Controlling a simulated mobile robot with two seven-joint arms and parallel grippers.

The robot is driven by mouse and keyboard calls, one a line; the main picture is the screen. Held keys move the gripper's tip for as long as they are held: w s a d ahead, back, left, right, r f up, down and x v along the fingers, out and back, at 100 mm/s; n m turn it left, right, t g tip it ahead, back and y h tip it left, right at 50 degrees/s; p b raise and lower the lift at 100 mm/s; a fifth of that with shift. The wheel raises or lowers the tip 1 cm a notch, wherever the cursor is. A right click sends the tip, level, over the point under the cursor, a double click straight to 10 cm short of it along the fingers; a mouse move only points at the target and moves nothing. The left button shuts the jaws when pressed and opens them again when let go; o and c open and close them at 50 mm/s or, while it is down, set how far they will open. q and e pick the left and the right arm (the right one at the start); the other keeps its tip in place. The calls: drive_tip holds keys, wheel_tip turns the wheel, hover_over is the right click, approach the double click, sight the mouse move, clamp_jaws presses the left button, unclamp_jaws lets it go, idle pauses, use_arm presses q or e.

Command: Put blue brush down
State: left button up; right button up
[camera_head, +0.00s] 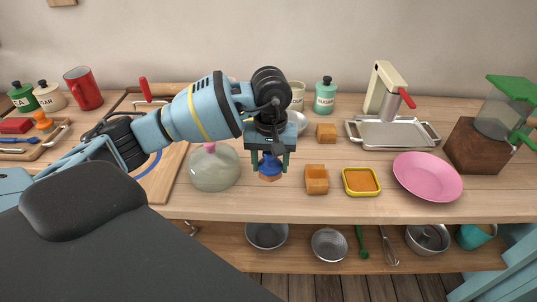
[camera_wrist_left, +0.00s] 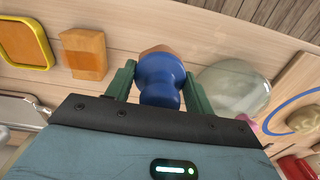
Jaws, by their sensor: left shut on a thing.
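The blue brush (camera_head: 270,168) has a rounded blue body and a brown lower end. My left gripper (camera_head: 270,160) is shut on it, pointing down near the front of the wooden counter (camera_head: 230,207). In the left wrist view, the brush (camera_wrist_left: 160,80) sits between the two green fingers of the gripper (camera_wrist_left: 158,85). I cannot tell whether its brown end touches the counter. My right gripper is not in view.
A glass dome (camera_head: 214,172) stands close left of the brush. An orange block (camera_head: 316,180), a yellow-rimmed dish (camera_head: 361,182) and a pink plate (camera_head: 427,177) are to the right. Pans (camera_head: 329,244) sit on the shelf below. Some bare counter lies in front.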

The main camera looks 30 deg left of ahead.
sight(268, 185)
use_arm(q)
drive_tip(key=shift+w+a+r+n, duration=0.15)
drive_tip(key=shift+w+a+n, duration=0.45)
drive_tip(key=shift+w+a, duration=0.25)
drive_tip(key=shift+s, duration=0.1)
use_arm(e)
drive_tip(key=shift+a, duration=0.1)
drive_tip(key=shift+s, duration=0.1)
